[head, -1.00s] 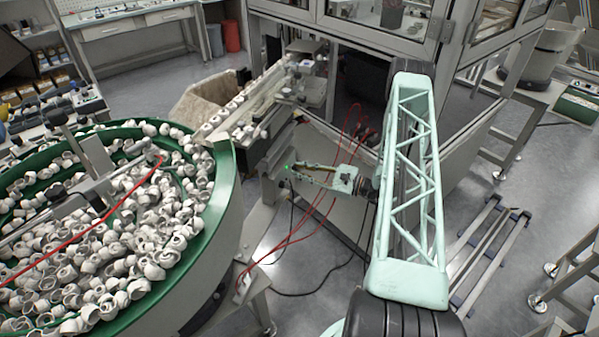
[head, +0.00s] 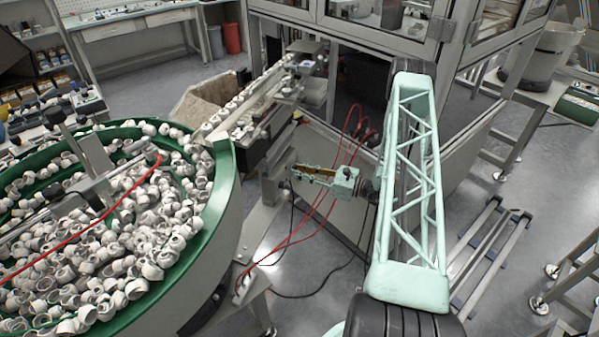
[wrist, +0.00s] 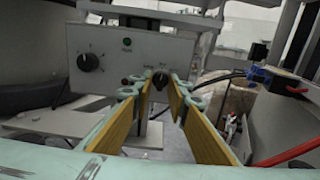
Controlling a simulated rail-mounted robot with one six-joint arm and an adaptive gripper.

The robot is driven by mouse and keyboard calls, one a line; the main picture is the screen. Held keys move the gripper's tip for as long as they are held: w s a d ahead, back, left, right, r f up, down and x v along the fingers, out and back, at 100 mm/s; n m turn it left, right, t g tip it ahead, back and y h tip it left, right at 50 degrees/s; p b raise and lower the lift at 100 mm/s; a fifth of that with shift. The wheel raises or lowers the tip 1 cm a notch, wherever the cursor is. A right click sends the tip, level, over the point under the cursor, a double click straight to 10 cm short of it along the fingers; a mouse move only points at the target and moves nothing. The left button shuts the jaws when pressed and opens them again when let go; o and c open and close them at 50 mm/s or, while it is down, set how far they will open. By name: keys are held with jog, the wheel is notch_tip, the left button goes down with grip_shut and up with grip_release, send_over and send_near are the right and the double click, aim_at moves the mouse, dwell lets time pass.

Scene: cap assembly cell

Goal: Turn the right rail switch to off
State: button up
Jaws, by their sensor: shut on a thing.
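The right rail switch (wrist: 160,82) is a dark knob at the lower right of a grey control box (wrist: 110,62) in the wrist view. My gripper (wrist: 160,84) has its two yellow-padded fingers on either side of this knob, shut on it. The fingertips partly hide the knob, and its pointer cannot be read. In the head view my gripper (head: 294,171) reaches left to the box, whose face is hidden there.
Another black knob (wrist: 88,62) sits at the box's left, and a red button (wrist: 126,81) is left of the switch. Red hoses (head: 325,200) loop below my gripper. The green-rimmed bowl of white caps (head: 225,180) stands at left.

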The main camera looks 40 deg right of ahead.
jog(key=o, duration=0.8)
jog(key=shift+o, duration=0.2)
jog(key=shift+s, duration=0.1)
jog(key=v, duration=1.1)
jog(key=shift+s+d, duration=0.2)
jog(key=shift+s, duration=0.15)
